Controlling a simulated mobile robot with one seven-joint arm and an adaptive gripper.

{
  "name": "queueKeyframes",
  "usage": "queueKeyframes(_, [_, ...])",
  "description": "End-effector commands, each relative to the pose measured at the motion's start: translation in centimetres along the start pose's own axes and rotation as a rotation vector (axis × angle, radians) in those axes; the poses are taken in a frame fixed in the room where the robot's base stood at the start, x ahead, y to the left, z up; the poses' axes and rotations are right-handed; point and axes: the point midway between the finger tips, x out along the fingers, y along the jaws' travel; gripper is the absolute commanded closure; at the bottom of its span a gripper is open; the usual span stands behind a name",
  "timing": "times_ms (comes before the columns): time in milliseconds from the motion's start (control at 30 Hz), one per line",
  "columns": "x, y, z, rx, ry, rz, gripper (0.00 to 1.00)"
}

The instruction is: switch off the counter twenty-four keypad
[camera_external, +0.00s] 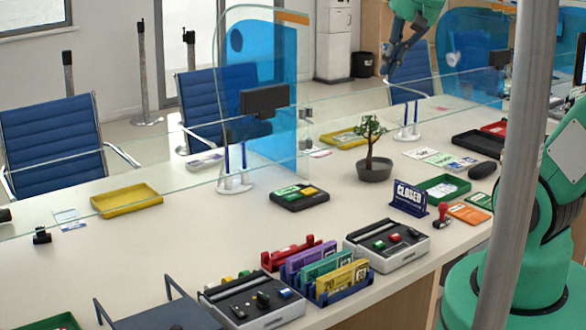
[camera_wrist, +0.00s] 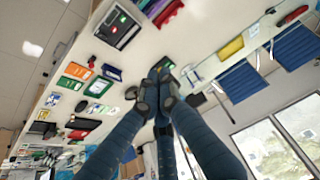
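A black keypad-like unit (camera_external: 300,197) with green and yellow parts lies flat mid-counter. Two grey-and-black control boxes with coloured buttons stand nearer the front, one at the right (camera_external: 387,243) and one at the left (camera_external: 252,301). No number is readable, so I cannot tell which is counter twenty-four's. A control box with green and red spots also shows in the wrist view (camera_wrist: 118,26). My gripper (camera_external: 388,68) is raised at the top of the external view, apart from these units. In the wrist view its fingertips (camera_wrist: 156,76) are together, with nothing visibly held.
A glass screen (camera_external: 130,205) runs along the counter. A potted plant (camera_external: 374,170), a CLOSED sign (camera_external: 409,198), a red-handled stamp (camera_external: 441,214) and a banknote rack (camera_external: 342,290) stand nearby. A yellow tray (camera_external: 127,200) lies left. A grey pole (camera_external: 519,150) blocks part of the view.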

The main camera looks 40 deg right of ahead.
Motion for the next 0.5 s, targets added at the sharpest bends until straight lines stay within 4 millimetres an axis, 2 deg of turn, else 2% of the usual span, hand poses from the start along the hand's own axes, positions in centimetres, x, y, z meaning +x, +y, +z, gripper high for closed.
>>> queueKeyframes(100, [0.6, 0.4, -2.4, 0.001, -0.012, 0.001, 1.00])
queueKeyframes(500, [3.5, 2.0, -9.8, -0.002, -0.044, 0.005, 1.00])
